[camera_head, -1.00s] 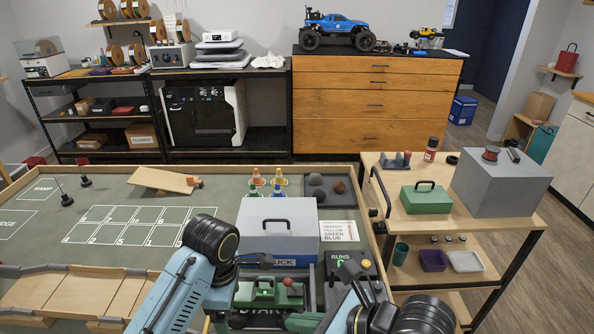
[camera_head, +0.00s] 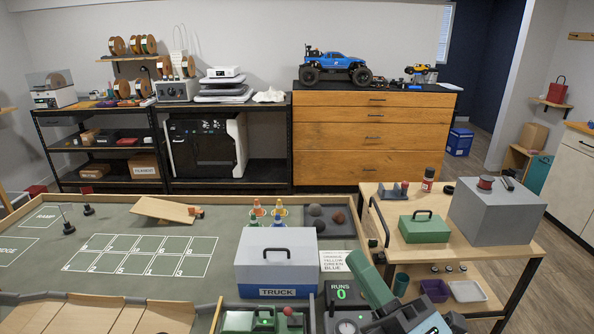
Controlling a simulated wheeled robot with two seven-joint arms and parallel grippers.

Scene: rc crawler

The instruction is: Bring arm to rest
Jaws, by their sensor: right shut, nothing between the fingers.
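My right arm comes in at the bottom right edge, with its right gripper (camera_head: 386,312) low beside the RUNS counter. The right gripper is shut and empty; its fingertips are hard to make out. A teal-green block (camera_head: 370,280) stands slanted above it; I cannot tell whether it is part of my arm. My left gripper and arm are out of view.
A grey TRUCK box (camera_head: 277,262) with a dark handle stands on the green table near its front. The RUNS counter (camera_head: 342,295) is right of it. A wooden cart with a green toolbox (camera_head: 424,228) and a grey case (camera_head: 497,212) stands at the right.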

